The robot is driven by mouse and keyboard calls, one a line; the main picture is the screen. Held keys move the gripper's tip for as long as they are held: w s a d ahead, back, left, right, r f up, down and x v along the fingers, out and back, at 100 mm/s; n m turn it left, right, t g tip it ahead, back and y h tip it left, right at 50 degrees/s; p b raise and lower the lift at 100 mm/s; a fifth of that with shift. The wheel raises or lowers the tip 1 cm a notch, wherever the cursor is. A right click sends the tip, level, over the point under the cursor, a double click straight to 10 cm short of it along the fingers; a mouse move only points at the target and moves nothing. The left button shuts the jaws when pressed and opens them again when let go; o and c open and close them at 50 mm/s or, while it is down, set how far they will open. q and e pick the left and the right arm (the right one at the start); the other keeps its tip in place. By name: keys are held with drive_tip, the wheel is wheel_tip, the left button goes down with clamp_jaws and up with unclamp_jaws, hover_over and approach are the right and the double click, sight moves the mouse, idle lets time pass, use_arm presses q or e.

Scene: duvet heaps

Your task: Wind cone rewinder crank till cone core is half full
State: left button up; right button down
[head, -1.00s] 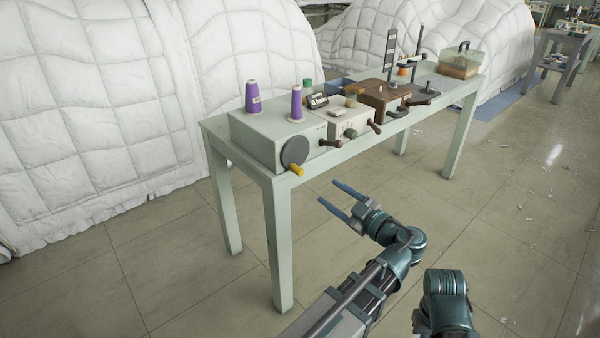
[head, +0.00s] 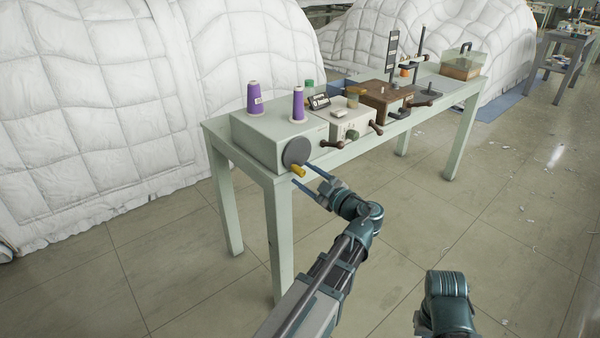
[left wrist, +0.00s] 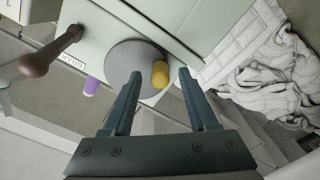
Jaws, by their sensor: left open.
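A pale green machine box (head: 262,145) stands at the near end of the table. Two purple thread cones (head: 254,97) (head: 298,103) stand on top. Its front has a round grey disc (head: 296,150) with a yellow crank handle (head: 299,171); the disc (left wrist: 128,60) and handle (left wrist: 160,74) also show in the left wrist view. My left gripper (head: 301,174) is open at the handle. In the left wrist view, the handle appears between its two fingertips (left wrist: 159,76), nearer the right one; I cannot tell whether they touch it. My right gripper is out of view.
A cream machine (head: 350,122) with dark crank handles (head: 335,144) stands beside the box. White quilted heaps (head: 90,110) rise behind. The floor in front is clear.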

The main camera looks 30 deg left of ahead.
use_arm(q)
drive_tip(key=shift+x, duration=1.3)
clamp_jaws()
